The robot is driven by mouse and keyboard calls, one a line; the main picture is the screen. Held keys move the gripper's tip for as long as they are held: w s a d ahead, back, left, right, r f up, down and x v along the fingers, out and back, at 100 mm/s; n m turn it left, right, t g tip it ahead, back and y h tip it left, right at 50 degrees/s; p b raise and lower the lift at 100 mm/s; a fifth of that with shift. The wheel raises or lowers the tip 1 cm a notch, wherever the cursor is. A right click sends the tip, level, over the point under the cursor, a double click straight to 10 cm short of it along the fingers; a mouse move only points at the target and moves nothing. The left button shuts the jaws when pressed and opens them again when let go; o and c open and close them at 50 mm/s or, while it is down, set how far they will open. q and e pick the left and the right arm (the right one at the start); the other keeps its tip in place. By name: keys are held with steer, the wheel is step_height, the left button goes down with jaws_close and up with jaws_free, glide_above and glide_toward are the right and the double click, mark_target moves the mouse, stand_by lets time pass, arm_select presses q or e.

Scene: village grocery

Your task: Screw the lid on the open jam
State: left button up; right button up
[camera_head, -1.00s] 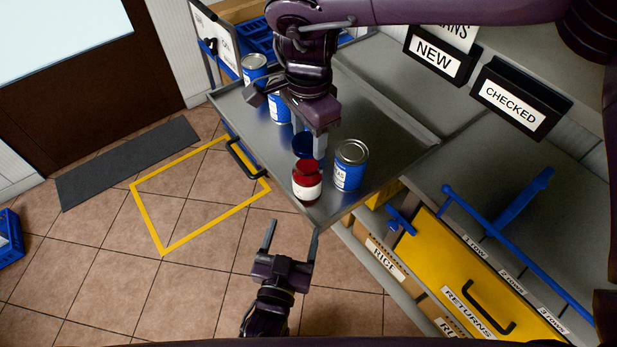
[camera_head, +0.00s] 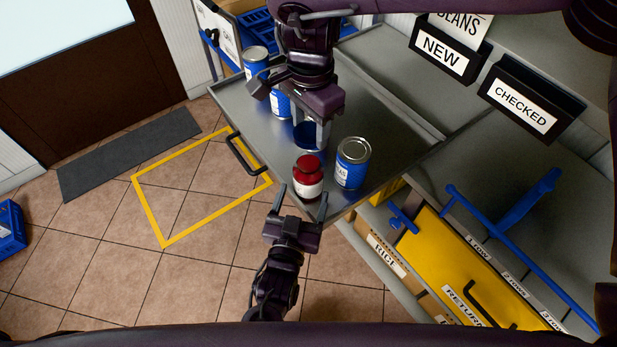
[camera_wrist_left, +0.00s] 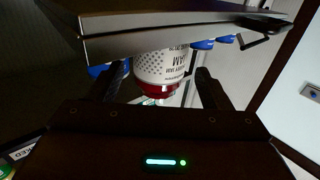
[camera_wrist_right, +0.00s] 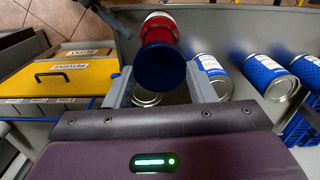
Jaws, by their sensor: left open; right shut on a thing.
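The open jam jar (camera_head: 308,184), red with a white label, stands upright near the front corner of the metal counter, with its red top uncovered. It also shows in the left wrist view (camera_wrist_left: 160,68). My right gripper (camera_head: 311,140) is shut on the blue lid (camera_head: 306,135), which is held behind the jar's top in the head view and seen as a blue disc in the right wrist view (camera_wrist_right: 161,66). My left gripper (camera_head: 302,199) is open at the counter's front edge, its fingers either side of the jar in the left wrist view; contact cannot be told.
A blue-labelled can (camera_head: 352,164) stands close right of the jar. More blue cans (camera_head: 256,62) stand at the counter's far left, behind my right gripper. The counter (camera_head: 385,125) is bare to the right. A yellow returns drawer front (camera_head: 455,265) lies lower right.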

arm_select(q)
steer(key=x, duration=0.6)
steer(key=shift+w+d, duration=0.1)
steer(key=c, duration=1.1)
steer(key=shift+c, duration=0.2)
arm_select(e)
glide_above(310, 160)
steer(key=shift+f, duration=2.45)
steer(key=shift+f, duration=0.1)
steer(key=shift+f, duration=0.8)
steer(key=shift+f, duration=0.55)
